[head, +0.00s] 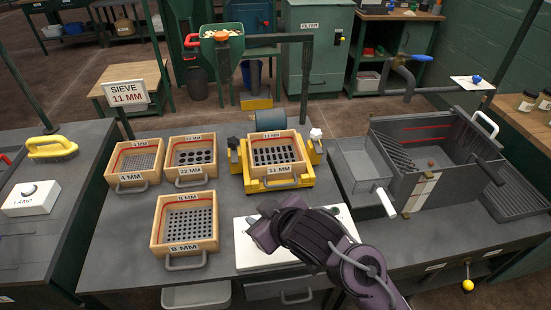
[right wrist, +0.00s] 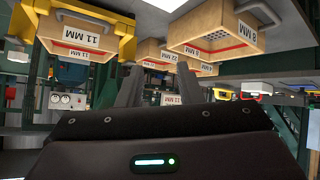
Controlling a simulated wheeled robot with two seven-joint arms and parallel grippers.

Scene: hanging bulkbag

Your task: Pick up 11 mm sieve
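The 11 mm sieve (head: 273,156) is a wooden square frame with a perforated dark plate and a front handle. It sits in the yellow shaker stand (head: 305,189) at the middle of the bench. In the right wrist view, which is upside down, the sieve's labelled front (right wrist: 80,38) shows at upper left. My right gripper (head: 257,233) is over the white board, in front of and apart from the sieve. Its two fingers (right wrist: 158,86) are spread with nothing between them. My left gripper is not in view.
Sieves marked 4 MM (head: 135,165), 22 MM (head: 191,160) and 8 MM (head: 185,224) stand left of the shaker. A sign (head: 126,93) reads "SIEVE 11 MM". A white board (head: 252,256) lies before the shaker. A grey tank (head: 425,155) stands at right.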

